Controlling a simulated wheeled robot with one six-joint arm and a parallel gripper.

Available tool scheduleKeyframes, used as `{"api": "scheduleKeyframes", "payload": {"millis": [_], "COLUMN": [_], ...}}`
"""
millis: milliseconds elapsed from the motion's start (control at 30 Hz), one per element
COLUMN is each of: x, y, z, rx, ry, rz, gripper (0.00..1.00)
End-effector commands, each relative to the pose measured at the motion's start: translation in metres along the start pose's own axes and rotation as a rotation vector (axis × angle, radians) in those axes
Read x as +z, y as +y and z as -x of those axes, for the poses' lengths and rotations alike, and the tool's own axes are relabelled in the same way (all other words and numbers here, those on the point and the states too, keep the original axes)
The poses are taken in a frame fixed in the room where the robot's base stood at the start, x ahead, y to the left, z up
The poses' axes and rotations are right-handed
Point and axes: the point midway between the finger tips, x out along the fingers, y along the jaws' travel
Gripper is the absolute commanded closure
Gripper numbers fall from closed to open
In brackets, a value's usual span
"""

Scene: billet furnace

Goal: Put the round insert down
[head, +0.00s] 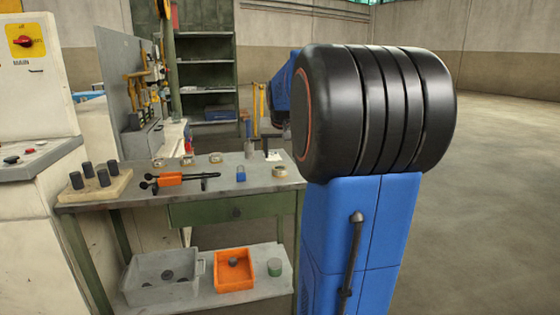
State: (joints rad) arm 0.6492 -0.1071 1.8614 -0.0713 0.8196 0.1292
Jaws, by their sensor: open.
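Several small round pieces lie on the workbench (130,195): a pale ring (216,157) near its back, another (194,171) nearer the front and one (158,162) at the left. I cannot tell which, if any, is the round insert. Dark round pieces also lie in the grey bin (150,293) and the orange bin (234,285) on the shelf below. My blue arm with its large black joint fills the right of the view. I cannot make out my gripper; the far end of the arm is mostly hidden behind the joint.
A pale block (92,187) with several dark upright cylinders stands at the bench's left end. Black tongs with an orange body (172,179) and a small blue piece (240,173) lie on the bench. A control cabinet (35,110) stands at left. Open floor (490,220) lies right.

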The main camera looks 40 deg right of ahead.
Motion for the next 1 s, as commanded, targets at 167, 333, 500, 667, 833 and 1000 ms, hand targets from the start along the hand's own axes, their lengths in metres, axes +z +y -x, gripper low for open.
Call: {"api": "scheduleKeyframes", "payload": {"millis": [167,333,500,667,833,1000], "x": [0.000,0.000,0.001,0.022,0.091,0.180], "y": [0.000,0.000,0.000,-0.018,-0.064,-0.100], "z": [0.026,0.038,0.040,0.049,0.073,0.095], "rx": [0.000,0.000,0.000,-0.021,-0.083,-0.153], "ry": [0.000,0.000,-0.001,-0.007,-0.030,-0.061], "rz": [0.000,0.000,0.001,0.034,0.138,0.263], "gripper": [0.34,0.34,0.34,0.34,0.34,0.34]}}
